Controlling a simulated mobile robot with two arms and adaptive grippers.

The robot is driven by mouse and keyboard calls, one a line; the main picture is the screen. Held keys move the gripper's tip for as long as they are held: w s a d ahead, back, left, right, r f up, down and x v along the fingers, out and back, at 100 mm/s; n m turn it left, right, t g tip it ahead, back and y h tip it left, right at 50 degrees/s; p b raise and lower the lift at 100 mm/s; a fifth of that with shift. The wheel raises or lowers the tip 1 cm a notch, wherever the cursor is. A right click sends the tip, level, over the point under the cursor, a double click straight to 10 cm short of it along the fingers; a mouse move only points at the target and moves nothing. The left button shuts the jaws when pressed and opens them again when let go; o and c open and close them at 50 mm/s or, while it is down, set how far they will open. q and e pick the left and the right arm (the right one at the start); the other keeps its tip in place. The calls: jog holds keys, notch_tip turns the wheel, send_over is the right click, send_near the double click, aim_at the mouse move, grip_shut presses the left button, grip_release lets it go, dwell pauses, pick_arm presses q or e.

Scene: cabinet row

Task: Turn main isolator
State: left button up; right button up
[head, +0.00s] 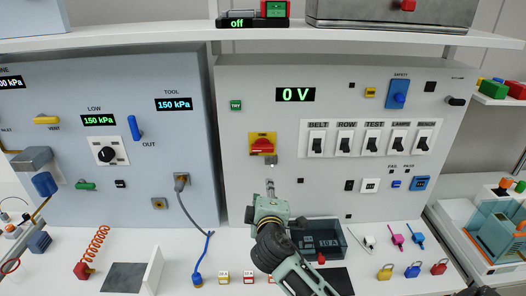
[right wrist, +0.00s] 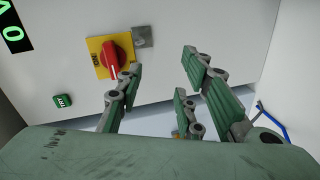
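The main isolator is a red rotary knob on a yellow plate (head: 262,144), on the left part of the right cabinet's front. In the right wrist view the red knob (right wrist: 114,57) has a white mark, and a small grey metal tab (right wrist: 142,36) sits beside the plate. My right gripper (head: 270,186) is just below the isolator in the head view, apart from it. In the right wrist view its green-padded fingers (right wrist: 160,75) are spread with nothing between them. The knob lies near the left finger's tip. My left gripper is not in view.
A display (head: 295,95) above reads 0 V. A row of black switches (head: 371,142) is to the right. A dark tray (head: 322,238) stands on the bench by my right arm. A grey plug with cable (head: 182,182) is on the left cabinet. A shelf (head: 330,32) overhangs above.

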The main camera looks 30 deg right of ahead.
aim_at(263, 151)
jog(key=shift+w+d+r+n+t+h+p, duration=0.35)
jog(key=shift+w+d+r, duration=0.65)
jog(key=shift+w, duration=0.9)
jog(key=shift+w+d+r+n+t+h+p, duration=0.1)
jog(key=shift+w+d+r+n+t+p, duration=0.3)
jog(key=shift+w+d+r, duration=1.05)
jog(key=shift+w+d+r+n+t+h+p, duration=0.3)
jog(key=shift+w+d+r+n, duration=0.35)
jog(key=shift+w, duration=1.65)
jog(key=shift+a+r, duration=0.1)
jog(key=shift+a, duration=0.1)
jog(key=shift+c, duration=0.2)
jog(key=shift+y, duration=0.25)
grip_shut()
